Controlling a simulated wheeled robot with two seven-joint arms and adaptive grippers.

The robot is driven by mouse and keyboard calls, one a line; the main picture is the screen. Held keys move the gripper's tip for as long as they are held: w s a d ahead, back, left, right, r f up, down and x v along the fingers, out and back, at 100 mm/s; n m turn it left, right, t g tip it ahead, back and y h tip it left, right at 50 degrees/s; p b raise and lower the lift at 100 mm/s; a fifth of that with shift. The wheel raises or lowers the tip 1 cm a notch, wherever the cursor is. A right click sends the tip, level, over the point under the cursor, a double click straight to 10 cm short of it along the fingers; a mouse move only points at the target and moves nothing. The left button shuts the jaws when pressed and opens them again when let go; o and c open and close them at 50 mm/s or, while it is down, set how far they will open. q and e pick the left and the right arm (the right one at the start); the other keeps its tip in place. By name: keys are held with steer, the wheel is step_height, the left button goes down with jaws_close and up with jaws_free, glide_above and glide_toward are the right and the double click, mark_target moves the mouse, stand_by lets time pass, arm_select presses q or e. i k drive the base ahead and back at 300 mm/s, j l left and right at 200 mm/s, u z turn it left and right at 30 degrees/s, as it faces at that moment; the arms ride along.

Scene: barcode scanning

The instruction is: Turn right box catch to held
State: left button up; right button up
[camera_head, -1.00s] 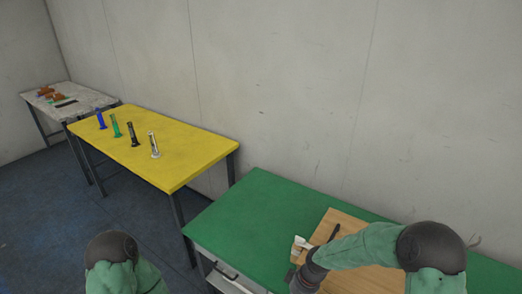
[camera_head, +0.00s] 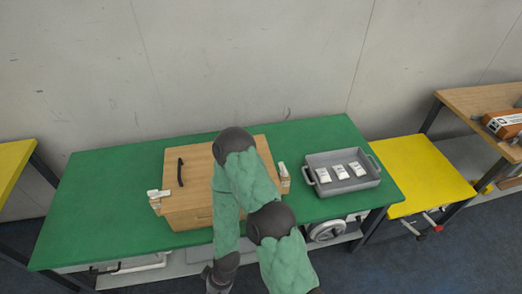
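The wooden box (camera_head: 188,202) stands on the green table and has a dark handle (camera_head: 180,172) on top. Its right catch (camera_head: 283,175) is a small pale piece at the right side that points up at a tilt. The left catch (camera_head: 157,195) sticks out at the left side. My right arm crosses in front of the box and hides its middle. My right gripper (camera_head: 217,277) hangs low at the bottom edge, in front of the table and apart from the right catch; its fingers are too unclear to judge. My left gripper is not in view.
A grey tray (camera_head: 370,183) with three white packets stands right of the box on the green table (camera_head: 100,190). A yellow table (camera_head: 425,175) and a wooden table (camera_head: 470,100) lie farther right. Another yellow table (camera_head: 12,160) is at the left edge.

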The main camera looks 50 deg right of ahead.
mark_target(284, 173)
steer(key=z, duration=1.8)
